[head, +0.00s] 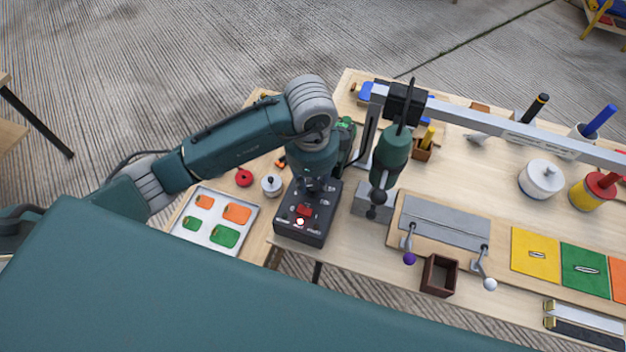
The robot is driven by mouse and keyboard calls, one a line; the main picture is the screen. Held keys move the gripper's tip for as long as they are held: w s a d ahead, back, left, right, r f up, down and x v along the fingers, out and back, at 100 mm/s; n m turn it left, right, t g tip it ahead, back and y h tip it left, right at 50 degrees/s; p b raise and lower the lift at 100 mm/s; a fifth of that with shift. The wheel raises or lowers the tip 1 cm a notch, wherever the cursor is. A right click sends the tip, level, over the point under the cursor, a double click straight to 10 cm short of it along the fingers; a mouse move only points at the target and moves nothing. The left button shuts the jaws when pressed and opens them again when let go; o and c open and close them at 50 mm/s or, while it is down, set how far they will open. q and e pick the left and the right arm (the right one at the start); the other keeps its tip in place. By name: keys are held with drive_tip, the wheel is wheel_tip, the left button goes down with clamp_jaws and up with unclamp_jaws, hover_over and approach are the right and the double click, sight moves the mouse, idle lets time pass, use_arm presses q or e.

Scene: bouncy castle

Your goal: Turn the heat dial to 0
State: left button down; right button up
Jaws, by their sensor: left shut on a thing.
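A black control box (301,226) sits on the wooden table near the middle of the head view. A red switch (304,210) and a small lit red-white light (300,222) show on its near part, with small white markings around. My left gripper (314,190) points down onto the far part of the box's top. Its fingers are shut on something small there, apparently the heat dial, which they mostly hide. I cannot read the dial's setting. My right gripper is not in view.
A dark green tool (390,158) hangs from a grey metal bar (500,124) right of the box. A tray (246,210) with orange and green pieces lies left. A metal plate fixture (440,219) with knobbed levers and a brown open box (439,276) stand right.

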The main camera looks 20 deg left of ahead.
sight(312, 190)
use_arm(q)
drive_tip(key=shift+w+r, duration=0.1)
drive_tip(key=c, duration=1.4)
unclamp_jaws()
drive_tip(key=shift+c, duration=0.2)
wheel_tip(312, 190, up, 12)
drive_tip(key=s, duration=0.1)
drive_tip(key=shift+s, duration=0.1)
